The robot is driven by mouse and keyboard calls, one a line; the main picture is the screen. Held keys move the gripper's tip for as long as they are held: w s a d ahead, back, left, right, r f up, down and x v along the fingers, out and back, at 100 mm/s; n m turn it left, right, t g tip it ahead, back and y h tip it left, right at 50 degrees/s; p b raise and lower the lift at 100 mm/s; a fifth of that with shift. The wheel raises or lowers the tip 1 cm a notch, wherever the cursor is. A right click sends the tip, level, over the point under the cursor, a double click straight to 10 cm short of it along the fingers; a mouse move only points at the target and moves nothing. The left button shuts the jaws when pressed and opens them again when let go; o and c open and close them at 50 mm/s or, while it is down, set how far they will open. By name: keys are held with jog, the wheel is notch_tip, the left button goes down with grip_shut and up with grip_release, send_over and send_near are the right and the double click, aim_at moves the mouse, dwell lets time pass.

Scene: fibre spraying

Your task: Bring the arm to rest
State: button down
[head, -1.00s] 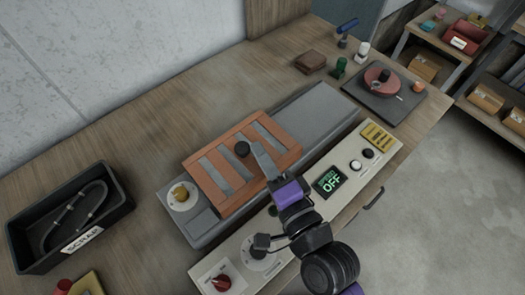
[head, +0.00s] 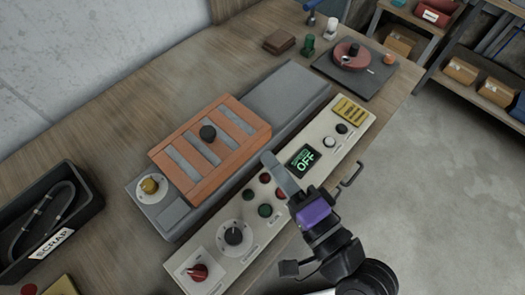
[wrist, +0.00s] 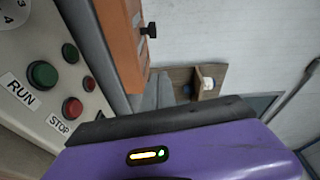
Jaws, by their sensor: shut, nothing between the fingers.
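My gripper (head: 272,162) is shut and empty in the head view, its grey fingers over the control panel, just left of the OFF display (head: 302,161). My arm reaches in from the lower right of the head view. The orange slatted frame with a black knob (head: 208,132) lies on the grey machine bed, apart from my gripper. The cream control panel (head: 262,243) carries a large dial, a red knob and several buttons.
Green RUN (wrist: 43,74) and red STOP (wrist: 72,108) buttons show close by in the wrist view. A black scrap bin (head: 95,205) stands at the left. A dark mat with a red disc (head: 350,56) lies at the back right. A drawer handle (head: 350,174) juts from the bench front; open floor lies right.

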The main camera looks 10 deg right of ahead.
jog(key=shift+s+d, duration=0.1)
jog(key=shift+s, duration=0.15)
jog(key=shift+r, duration=0.1)
jog(key=s+d+f+n+h, duration=0.2)
jog(key=s+d+n, duration=0.4)
jog(key=s, duration=0.3)
jog(key=s+d+f+n+g+h, duration=0.1)
jog(key=s+d+f+n+h, duration=0.2)
jog(key=s+d, duration=0.4)
jog(key=s+n+h, duration=0.1)
jog(key=s+n, duration=0.1)
jog(key=s, duration=0.1)
jog(key=shift+d+n+h, duration=0.2)
jog(key=shift+n+h, duration=0.2)
jog(key=shift+s, duration=0.1)
